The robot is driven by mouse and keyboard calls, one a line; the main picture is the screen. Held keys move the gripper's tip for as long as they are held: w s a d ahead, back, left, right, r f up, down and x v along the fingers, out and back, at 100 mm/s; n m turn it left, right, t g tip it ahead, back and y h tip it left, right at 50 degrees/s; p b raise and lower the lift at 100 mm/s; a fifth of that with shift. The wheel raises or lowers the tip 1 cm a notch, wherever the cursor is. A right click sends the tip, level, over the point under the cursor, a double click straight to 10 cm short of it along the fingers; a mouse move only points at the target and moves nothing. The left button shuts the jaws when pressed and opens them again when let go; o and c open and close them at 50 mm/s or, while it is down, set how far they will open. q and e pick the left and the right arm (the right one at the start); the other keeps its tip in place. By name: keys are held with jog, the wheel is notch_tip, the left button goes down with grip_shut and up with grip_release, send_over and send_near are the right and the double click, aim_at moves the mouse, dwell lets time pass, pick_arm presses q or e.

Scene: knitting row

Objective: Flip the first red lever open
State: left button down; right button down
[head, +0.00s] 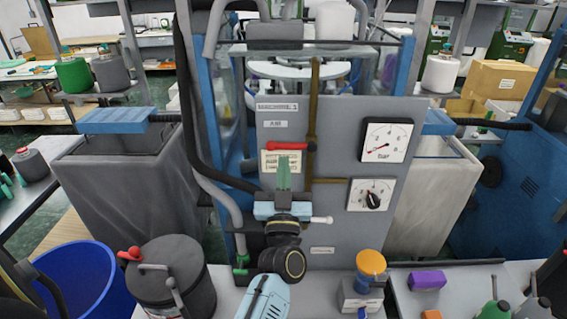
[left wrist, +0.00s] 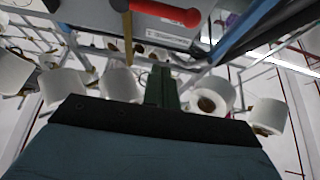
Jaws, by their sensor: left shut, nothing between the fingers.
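The red lever (head: 288,146) lies horizontal across the grey panel (head: 335,120) labelled MACHINE 1, its right end at the brass vertical pipe (head: 313,110). It also shows in the left wrist view (left wrist: 165,12), at the top, beside the yellow-brown pipe. My left gripper (head: 284,162) has its green fingers together, pointing up just below the lever, in front of the small instruction label. The fingers look empty. In the left wrist view the fingers (left wrist: 162,82) stand below the lever; I cannot tell whether they touch it. My right gripper is not in view.
Two dials (head: 387,140) (head: 371,195) sit right of the pipe. A dark hose (head: 185,100) runs down the panel's left side. On the counter are a dark pot (head: 172,262), an orange-topped device (head: 371,264) and a purple block (head: 427,280). A blue bin (head: 85,275) stands left.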

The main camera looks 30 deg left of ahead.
pick_arm(q)
notch_tip(320, 180, up, 4)
send_over(284, 148)
jog(key=s+d, duration=0.1)
jog(key=s, duration=0.1)
jog(key=shift+w+f+b, duration=0.15)
jog(key=shift+f+b, duration=0.75)
jog(key=shift+b, duration=0.2)
jog(key=shift+w+f+b, duration=0.1)
jog(key=shift+f+b, duration=0.8)
jog(key=shift+b, duration=0.2)
jog(key=shift+a, duration=0.1)
